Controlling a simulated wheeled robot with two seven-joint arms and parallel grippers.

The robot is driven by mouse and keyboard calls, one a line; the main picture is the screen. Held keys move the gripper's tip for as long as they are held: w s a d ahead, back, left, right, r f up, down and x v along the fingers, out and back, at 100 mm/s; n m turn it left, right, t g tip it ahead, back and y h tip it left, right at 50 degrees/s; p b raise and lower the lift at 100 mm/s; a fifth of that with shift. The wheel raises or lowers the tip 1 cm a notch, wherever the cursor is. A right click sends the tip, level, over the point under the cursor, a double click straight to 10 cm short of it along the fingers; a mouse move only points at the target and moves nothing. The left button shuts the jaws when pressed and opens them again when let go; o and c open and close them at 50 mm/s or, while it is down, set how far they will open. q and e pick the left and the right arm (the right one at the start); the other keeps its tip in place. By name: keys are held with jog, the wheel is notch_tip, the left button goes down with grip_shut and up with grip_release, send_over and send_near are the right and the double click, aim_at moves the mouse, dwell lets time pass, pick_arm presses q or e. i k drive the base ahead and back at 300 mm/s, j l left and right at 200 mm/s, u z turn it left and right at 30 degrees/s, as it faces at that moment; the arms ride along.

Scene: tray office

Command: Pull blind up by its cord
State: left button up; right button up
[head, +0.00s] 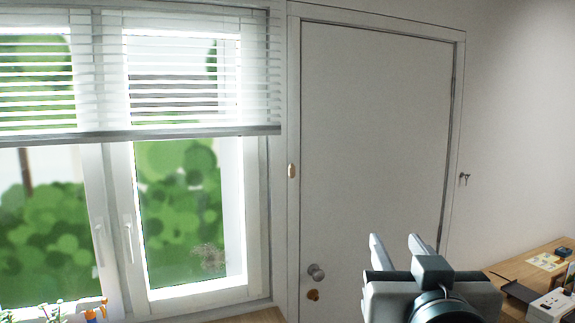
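The white slatted blind (185,85) hangs over the upper part of the window at left, with its bottom rail a little above mid-window. A small tan oval piece, which looks like the cord's pull (292,170), shows between the window and the door. The cord itself is too thin to make out clearly.
A closed white door (375,130) with a round knob (316,271) stands right of the window. Window handles (129,240) show below the blind. A wooden desk (525,268) with a white box (552,306) is at the lower right.

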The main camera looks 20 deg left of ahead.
aim_at(291, 168)
jog(key=i+j, duration=1.15)
jog(key=j, duration=0.15)
